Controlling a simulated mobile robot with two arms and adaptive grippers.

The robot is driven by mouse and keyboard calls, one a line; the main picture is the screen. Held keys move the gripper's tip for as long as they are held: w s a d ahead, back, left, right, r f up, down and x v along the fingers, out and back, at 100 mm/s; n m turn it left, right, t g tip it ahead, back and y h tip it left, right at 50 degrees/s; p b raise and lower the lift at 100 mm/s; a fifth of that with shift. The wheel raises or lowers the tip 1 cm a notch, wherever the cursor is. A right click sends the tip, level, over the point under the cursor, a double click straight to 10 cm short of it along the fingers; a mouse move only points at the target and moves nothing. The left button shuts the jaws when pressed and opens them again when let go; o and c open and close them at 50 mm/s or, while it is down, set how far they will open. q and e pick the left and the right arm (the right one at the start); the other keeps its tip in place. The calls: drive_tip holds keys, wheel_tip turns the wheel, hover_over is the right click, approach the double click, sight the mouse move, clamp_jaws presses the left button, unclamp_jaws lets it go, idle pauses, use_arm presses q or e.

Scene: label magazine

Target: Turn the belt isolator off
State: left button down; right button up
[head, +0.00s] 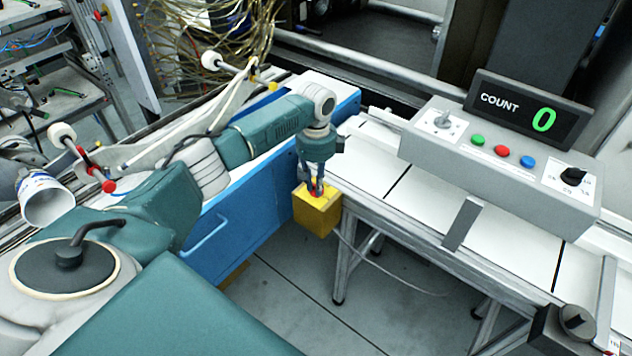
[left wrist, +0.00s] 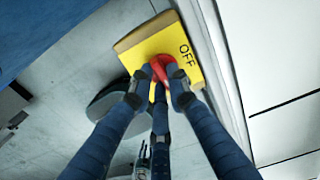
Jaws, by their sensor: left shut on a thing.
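The belt isolator is a yellow box (head: 317,217) at the near left end of the white conveyor. In the left wrist view its yellow face (left wrist: 149,42) carries the black word OFF on the right side. A red handle (left wrist: 156,66) sits on that face, partly covered by my fingers. My left gripper (head: 316,189) comes down from above and is shut on the red handle. It also shows in the left wrist view (left wrist: 160,76). I cannot tell exactly which way the handle points. My right gripper is not in view.
A grey control box (head: 497,170) on the conveyor has green, red and blue buttons, a black knob (head: 573,175) and a COUNT display (head: 528,109) reading 0. A blue cabinet (head: 238,200) stands left of the isolator. The floor in front is open.

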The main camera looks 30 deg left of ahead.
use_arm(q)
drive_tip(key=n+p, duration=0.3)
drive_tip(key=shift+d+r+n, duration=0.15)
drive_tip(key=shift+r+n, duration=0.1)
drive_tip(key=shift+n, duration=0.15)
drive_tip(key=n+p, duration=0.3)
drive_tip(key=n, duration=0.1)
drive_tip(key=n+p, duration=0.1)
drive_tip(key=n, duration=0.1)
drive_tip(key=n+p, duration=0.1)
drive_tip(key=n, duration=0.2)
drive_tip(key=shift+w+d+f+p, duration=0.1)
drive_tip(key=shift+w+d+p, duration=0.05)
drive_tip(key=shift+p, duration=0.2)
drive_tip(key=shift+w+n+p, duration=0.15)
drive_tip(key=shift+n+p, duration=0.6)
drive_tip(key=shift+n, duration=1.55)
drive_tip(key=c, duration=1.7)
unclamp_jaws()
drive_tip(key=shift+o, duration=0.2)
drive_tip(key=shift+f, duration=0.1)
